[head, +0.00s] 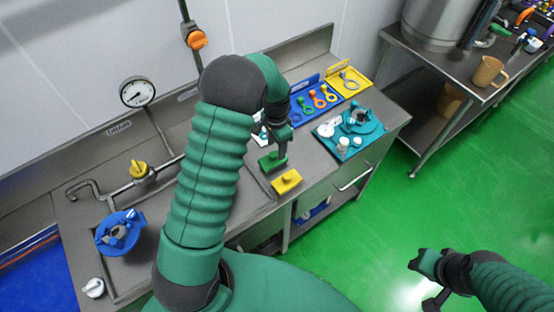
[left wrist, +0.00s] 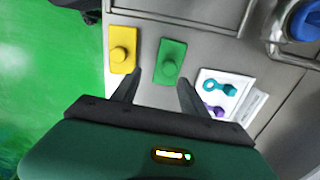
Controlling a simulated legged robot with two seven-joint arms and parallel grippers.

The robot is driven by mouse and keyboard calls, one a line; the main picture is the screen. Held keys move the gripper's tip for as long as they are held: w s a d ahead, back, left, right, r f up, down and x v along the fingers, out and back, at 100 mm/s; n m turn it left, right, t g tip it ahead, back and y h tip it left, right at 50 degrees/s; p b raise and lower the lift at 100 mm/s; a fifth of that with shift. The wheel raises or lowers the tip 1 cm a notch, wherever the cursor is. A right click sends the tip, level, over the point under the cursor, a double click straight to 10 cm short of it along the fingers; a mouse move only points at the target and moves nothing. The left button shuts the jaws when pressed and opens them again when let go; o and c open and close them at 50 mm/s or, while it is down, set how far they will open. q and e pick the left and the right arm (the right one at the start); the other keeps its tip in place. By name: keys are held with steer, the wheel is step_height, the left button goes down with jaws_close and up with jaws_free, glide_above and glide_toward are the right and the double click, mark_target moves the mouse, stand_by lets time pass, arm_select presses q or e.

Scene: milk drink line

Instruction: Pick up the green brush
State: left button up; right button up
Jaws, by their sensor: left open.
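The green brush (head: 271,162), a flat block with a knob on top, lies on the steel counter beside the yellow brush (head: 287,181). In the left wrist view the green brush (left wrist: 171,62) is just ahead of my fingertips, with the yellow brush (left wrist: 122,50) to its left. My left gripper (head: 283,151) is at the green brush and partly overlaps it in the head view. In the left wrist view my left gripper (left wrist: 159,80) is open, with nothing held between its fingers. My right gripper (head: 428,282) is over the green floor, far from the counter; its jaw opening is unclear.
A blue tray (head: 297,115) with coloured parts and a yellow tray (head: 362,84) are at the counter's back. A teal tray (head: 323,137) with fittings lies to the right. A blue valve fitting (head: 119,232) stands at left. A white card (left wrist: 208,75) lies right of the green brush.

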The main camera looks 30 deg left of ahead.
mark_target(272, 154)
arm_select(q)
steer(key=f, duration=0.1)
steer(key=w+a+f, duration=0.1)
steer(key=f, duration=0.1)
steer(key=shift+a, duration=0.2)
steer(key=f, duration=0.1)
steer(key=a+f+p, duration=0.1)
steer(key=f, duration=0.2)
steer(key=shift+s+a+p, duration=0.25)
steer(key=shift+a+p, duration=0.05)
steer(key=shift+p, duration=0.1)
steer(key=shift+d+f, duration=0.15)
steer(key=shift+f, duration=0.05)
steer(key=shift+d, duration=0.55)
steer(key=shift+w+d+r, duration=0.1)
steer(key=shift+w+d, duration=0.1)
steer(key=shift+d, duration=0.05)
steer(key=c, duration=0.4)
steer(key=shift+s+a, duration=0.1)
steer(key=shift+a, duration=0.15)
steer(key=c, duration=0.5)
steer(key=shift+s+a, duration=0.1)
steer(key=shift+a, duration=0.2)
jaws_close()
arm_select(e)
steer(key=shift+w+a+r, duration=0.15)
steer(key=shift+a+r, duration=0.35)
steer(key=shift+w+a+r, duration=0.15)
steer(key=shift+a+r, duration=0.3)
steer(key=shift+r, duration=0.05)
